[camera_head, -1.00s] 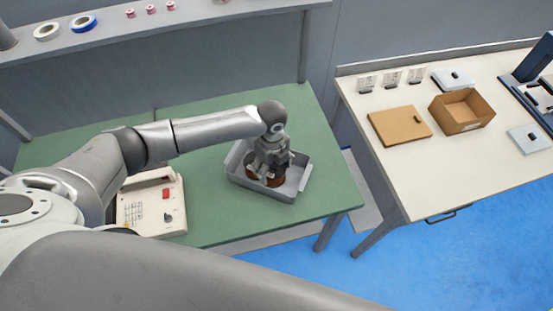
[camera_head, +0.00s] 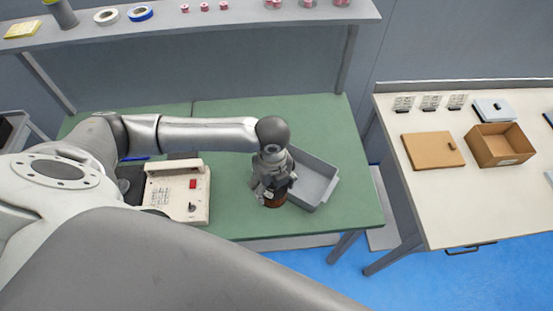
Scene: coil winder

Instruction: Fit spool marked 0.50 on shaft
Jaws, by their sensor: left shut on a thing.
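My left gripper (camera_head: 270,190) points down and is shut on a copper-brown spool (camera_head: 283,203), most of which the fingers cover. The spool is at the left side of the grey tray (camera_head: 325,187) on the green bench; I cannot tell its exact height. No 0.50 mark is legible. The cream coil winder (camera_head: 178,192), with a keypad and red display, stands left of the gripper. I cannot make out its shaft; my arm covers part of that area. My right gripper is not in view.
The green bench (camera_head: 345,130) is clear behind the tray. A shelf (camera_head: 250,22) above holds tape rolls and small red spools. A separate cream table (camera_head: 450,205) at the right carries a cardboard box (camera_head: 500,146) and a brown board (camera_head: 432,150).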

